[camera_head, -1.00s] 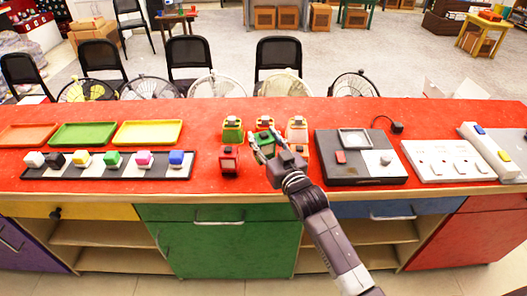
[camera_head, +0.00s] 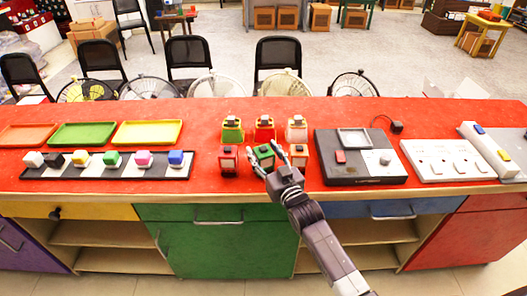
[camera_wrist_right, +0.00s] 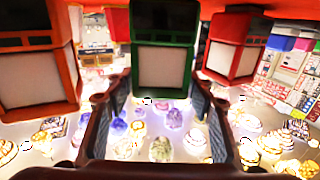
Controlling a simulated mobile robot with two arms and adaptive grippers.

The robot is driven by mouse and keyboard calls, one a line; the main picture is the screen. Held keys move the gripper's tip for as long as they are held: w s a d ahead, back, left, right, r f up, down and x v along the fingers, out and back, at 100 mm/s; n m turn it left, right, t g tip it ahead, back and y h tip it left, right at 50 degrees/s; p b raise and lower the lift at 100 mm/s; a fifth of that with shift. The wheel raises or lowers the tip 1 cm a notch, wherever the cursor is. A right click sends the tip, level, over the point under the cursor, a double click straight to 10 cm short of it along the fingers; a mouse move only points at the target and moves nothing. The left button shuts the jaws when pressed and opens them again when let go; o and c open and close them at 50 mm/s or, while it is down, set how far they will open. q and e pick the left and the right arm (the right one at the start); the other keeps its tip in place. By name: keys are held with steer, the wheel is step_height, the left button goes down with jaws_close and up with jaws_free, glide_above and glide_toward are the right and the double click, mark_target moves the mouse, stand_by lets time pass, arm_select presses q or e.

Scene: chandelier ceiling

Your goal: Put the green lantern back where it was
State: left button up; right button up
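The green lantern (camera_head: 265,154) stands in the middle of the front row of lanterns on the red counter. In the right wrist view the lantern (camera_wrist_right: 165,55) shows its pale panel and green frame, level with its neighbours. My right gripper (camera_head: 268,161) is in front of it, and its fingers (camera_wrist_right: 163,92) are apart, one toward each side of the lantern. Small gaps seem to show between fingers and lantern; contact is hard to tell. My left gripper is not in view.
A red lantern (camera_head: 228,160) and an orange one (camera_head: 300,156) flank it closely. Yellow-green (camera_head: 232,129), red (camera_head: 265,128) and orange-white (camera_head: 297,128) lanterns stand behind. A dark box (camera_head: 335,173) is to the right, and a tray of coloured cubes (camera_head: 100,172) to the left.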

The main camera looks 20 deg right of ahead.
steer(key=shift+o, duration=0.4)
steer(key=shift+s+r, duration=0.1)
steer(key=s+d, duration=0.1)
steer(key=s, duration=1)
steer(key=shift+s+d+b, duration=0.2)
steer(key=shift+s+b, duration=0.2)
steer(key=shift+b, duration=0.05)
